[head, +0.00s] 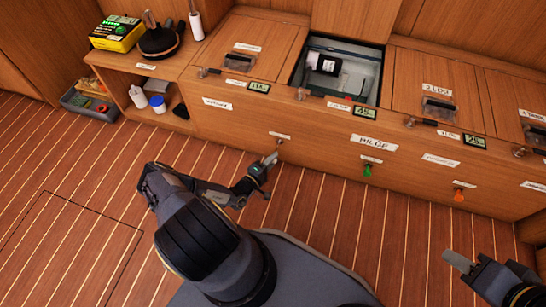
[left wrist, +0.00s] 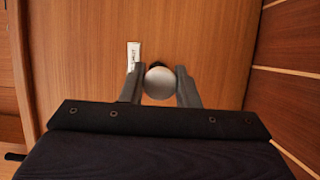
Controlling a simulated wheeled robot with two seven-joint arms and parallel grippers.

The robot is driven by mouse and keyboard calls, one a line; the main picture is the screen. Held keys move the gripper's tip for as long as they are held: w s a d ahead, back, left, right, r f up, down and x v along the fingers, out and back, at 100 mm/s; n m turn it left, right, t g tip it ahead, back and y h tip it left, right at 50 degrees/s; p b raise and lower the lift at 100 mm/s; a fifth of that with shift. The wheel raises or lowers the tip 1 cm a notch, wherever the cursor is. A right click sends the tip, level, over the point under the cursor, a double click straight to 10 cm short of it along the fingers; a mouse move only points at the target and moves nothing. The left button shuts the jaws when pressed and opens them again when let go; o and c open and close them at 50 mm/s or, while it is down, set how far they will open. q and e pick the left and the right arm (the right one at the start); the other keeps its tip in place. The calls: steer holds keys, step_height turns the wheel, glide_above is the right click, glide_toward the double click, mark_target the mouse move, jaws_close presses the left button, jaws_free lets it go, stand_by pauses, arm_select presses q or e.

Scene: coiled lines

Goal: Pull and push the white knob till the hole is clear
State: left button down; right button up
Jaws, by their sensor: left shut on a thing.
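The white knob (left wrist: 159,83) is a pale round ball on the wooden front panel, between the two fingers of my left gripper (left wrist: 160,88) in the left wrist view. The fingers are shut on it, one at each side. In the head view my left gripper (head: 271,160) reaches the low panel under a small label, and its fingers largely hide the knob. My right gripper (head: 459,261) is low at the right, away from the panel; I cannot tell its opening. I cannot pick out the hole.
A green knob (head: 367,170) and an orange knob (head: 458,195) sit further right on the panel. An open hatch (head: 372,94) in the counter holds a dark-and-white cylinder (head: 322,63). A grey bin (head: 75,101) stands at the left. The striped floor is clear.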

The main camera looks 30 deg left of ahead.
arm_select(q)
steer(key=c, duration=1.1)
jaws_free()
steer(key=s+a+p, duration=0.1)
steer(key=s+p, duration=0.1)
steer(key=s, duration=0.5)
steer(key=shift+s+p, duration=0.35)
steer(key=shift+a, duration=0.1)
